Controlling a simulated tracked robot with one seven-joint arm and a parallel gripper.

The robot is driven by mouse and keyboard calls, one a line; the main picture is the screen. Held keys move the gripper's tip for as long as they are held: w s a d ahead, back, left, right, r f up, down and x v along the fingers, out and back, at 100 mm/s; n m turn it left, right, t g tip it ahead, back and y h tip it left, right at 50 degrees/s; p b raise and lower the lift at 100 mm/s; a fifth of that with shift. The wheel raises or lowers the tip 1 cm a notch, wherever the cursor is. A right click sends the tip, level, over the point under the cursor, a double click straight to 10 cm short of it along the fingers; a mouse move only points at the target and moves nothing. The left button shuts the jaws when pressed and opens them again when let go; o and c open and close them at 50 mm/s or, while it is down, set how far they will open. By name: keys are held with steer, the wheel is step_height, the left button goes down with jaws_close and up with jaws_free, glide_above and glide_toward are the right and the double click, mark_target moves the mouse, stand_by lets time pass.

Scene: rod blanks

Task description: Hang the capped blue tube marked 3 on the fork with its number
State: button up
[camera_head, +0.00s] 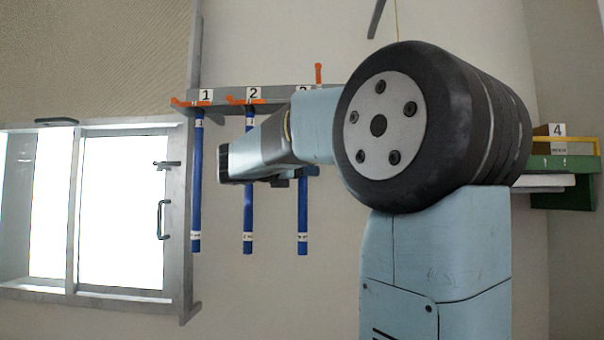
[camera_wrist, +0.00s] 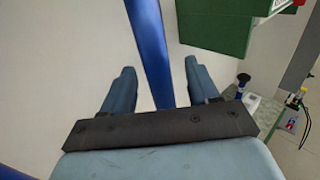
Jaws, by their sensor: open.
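The blue tube (camera_head: 302,215) at sign 3 hangs upright. Its lower part shows below my arm in the head view; its top, cap and number are hidden or too small to read. At sign 3 (camera_head: 304,89), partly covered by my arm, an orange piece (camera_head: 318,73) stands upright; the rest of that fork is hidden. In the wrist view my gripper (camera_wrist: 158,64) is open, with a blue tube (camera_wrist: 148,35) running between its spread fingers and apart from both. I cannot see whether the tube is seated on the fork.
Blue tubes (camera_head: 196,185) (camera_head: 248,220) hang at signs 1 and 2, where the orange pieces lie flat on the grey rail (camera_head: 225,95). A window (camera_head: 120,210) is at left.

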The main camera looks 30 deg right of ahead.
steer(key=v, duration=1.4)
steer(key=s+d+f+m+y, duration=0.1)
steer(key=s+f+m+y, duration=0.4)
steer(key=f, duration=0.5)
steer(key=s+d+f+m+y, duration=0.25)
steer(key=s+f, duration=0.35)
steer(key=f, duration=0.3)
steer(key=s+a+f+m+y, duration=0.4)
steer(key=s+f+m+y, duration=0.1)
steer(key=f+m, duration=0.2)
steer(key=s+a+f+m+y, duration=0.4)
steer(key=s+f+m, duration=0.1)
steer(key=f+m, duration=0.2)
steer(key=shift+s+a+f+y, duration=0.25)
steer(key=shift+f+y, duration=0.1)
steer(key=shift+f, duration=0.3)
steer(key=shift+c, duration=0.3)
